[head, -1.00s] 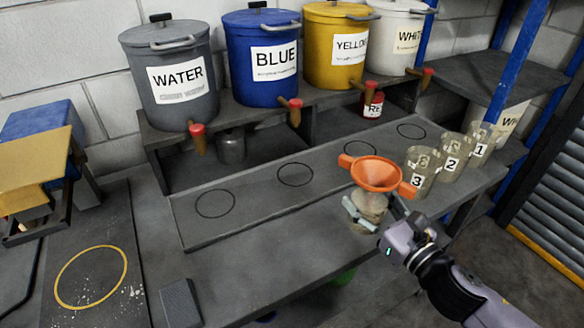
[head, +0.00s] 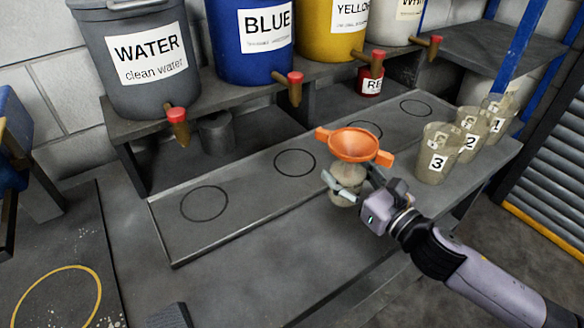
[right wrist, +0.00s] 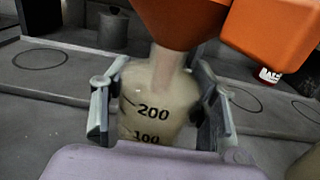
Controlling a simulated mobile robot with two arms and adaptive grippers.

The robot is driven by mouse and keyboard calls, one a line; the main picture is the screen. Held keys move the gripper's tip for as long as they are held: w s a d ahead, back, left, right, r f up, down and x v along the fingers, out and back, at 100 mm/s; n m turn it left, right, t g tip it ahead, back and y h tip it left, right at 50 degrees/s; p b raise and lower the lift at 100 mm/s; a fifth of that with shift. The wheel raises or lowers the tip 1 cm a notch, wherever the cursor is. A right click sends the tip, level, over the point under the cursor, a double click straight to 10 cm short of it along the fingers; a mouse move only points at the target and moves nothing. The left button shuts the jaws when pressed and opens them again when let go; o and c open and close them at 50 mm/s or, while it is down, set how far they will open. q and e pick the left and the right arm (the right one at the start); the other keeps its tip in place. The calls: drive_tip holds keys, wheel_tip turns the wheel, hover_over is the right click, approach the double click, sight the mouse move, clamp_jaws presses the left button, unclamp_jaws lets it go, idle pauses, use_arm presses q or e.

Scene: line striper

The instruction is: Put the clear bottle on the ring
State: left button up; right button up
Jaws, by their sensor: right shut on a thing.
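The clear bottle (right wrist: 155,105) has black volume marks and an orange funnel (head: 354,145) in its mouth. My right gripper (head: 345,187) is shut on the bottle, one finger on each side in the right wrist view, and holds it upright at the front edge of the raised shelf. Much of the bottle is hidden by the funnel and fingers in the head view. Black rings are drawn on the shelf: one at left (head: 204,204), one in the middle (head: 295,162), one partly behind the funnel (head: 369,129) and one at far right (head: 416,108). My left gripper is not in view.
Cups marked 3 (head: 435,158), 2 (head: 470,138) and 1 (head: 498,118) stand right of the bottle. Tanks with red-topped taps stand behind, including WATER (head: 140,90) and BLUE (head: 246,55). A small red can (head: 371,82) and a grey cylinder (head: 216,132) sit below them.

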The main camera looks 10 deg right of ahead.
drive_tip(key=f+b, duration=0.1)
drive_tip(key=f, duration=0.1)
drive_tip(key=shift+w+a+f+b, duration=0.1)
drive_tip(key=shift+w+f+b, duration=0.2)
drive_tip(key=shift+f+b, duration=0.1)
drive_tip(key=p+x, duration=0.2)
drive_tip(key=x, duration=1.1)
drive_tip(key=shift+w+a+r, duration=0.1)
drive_tip(key=shift+w+r, duration=0.1)
drive_tip(key=shift+f+p+x, duration=0.2)
drive_tip(key=shift+p+x, duration=0.1)
drive_tip(key=shift+x, duration=0.85)
drive_tip(key=shift+f+p+x, duration=0.2)
drive_tip(key=shift+p+x, duration=0.05)
drive_tip(key=shift+x, duration=0.95)
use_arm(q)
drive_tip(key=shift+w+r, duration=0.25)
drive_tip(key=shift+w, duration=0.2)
use_arm(e)
drive_tip(key=shift+s+f, duration=0.15)
drive_tip(key=shift+f, duration=0.25)
drive_tip(key=shift+f, duration=0.1)
drive_tip(key=o, duration=1.2)
drive_tip(key=shift+c, duration=0.2)
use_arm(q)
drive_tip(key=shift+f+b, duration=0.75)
use_arm(e)
drive_tip(key=v, duration=1.2)
